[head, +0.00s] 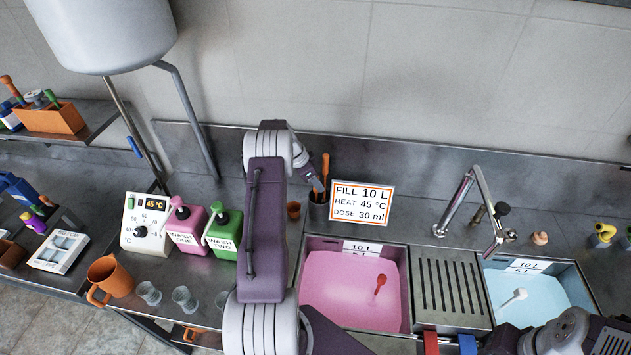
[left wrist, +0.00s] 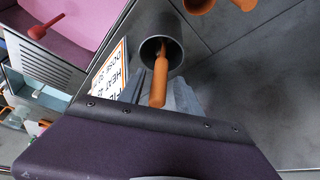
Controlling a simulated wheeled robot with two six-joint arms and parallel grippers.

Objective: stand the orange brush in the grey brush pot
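The orange brush (head: 325,165) stands nearly upright in the grey brush pot (head: 318,207) at the back of the counter, handle up. In the left wrist view the orange handle (left wrist: 161,75) leans out over the rim of the pot (left wrist: 152,47), its other end inside. My left gripper (head: 318,186) is at the pot, right beside the handle. Its grey fingers (left wrist: 165,95) show partly behind my purple wrist; I cannot tell whether they touch the handle or stand apart from it. My right arm shows at the bottom right; its fingers are out of view.
A small orange cup (head: 293,210) stands left of the pot and a FILL sign (head: 361,203) right of it. The pink-filled sink (head: 345,295) lies in front. Pink and green wash bottles (head: 222,233) stand left of my arm.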

